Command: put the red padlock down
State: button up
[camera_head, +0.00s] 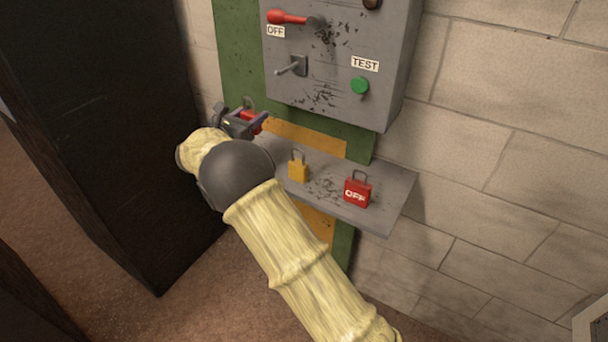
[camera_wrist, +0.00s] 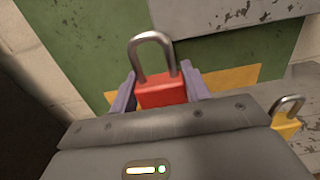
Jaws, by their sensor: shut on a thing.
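My gripper (camera_head: 246,122) is shut on a red padlock (camera_wrist: 163,94). In the wrist view the padlock's body sits between the two fingers, with its steel shackle pointing up. In the head view only part of this padlock (camera_head: 252,118) shows past my wrist. It is held in front of the green panel, near the left end of the grey shelf and above it.
The grey shelf (camera_head: 391,203) has bare, scuffed room between and around the standing padlocks. Above it hangs a grey switch box (camera_head: 335,80) with a red lever (camera_head: 288,17), a toggle (camera_head: 292,67) and a green TEST button (camera_head: 360,86). A dark cabinet (camera_head: 110,120) stands at left.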

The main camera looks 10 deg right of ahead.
jog(key=shift+s+a, duration=0.1)
jog(key=shift+s, duration=0.1)
jog(key=shift+f, duration=3.05)
jog(key=shift+f, duration=1.9)
jog(key=o, duration=1.1)
jog(key=v, duration=1.2)
jog(key=shift+b, duration=0.35)
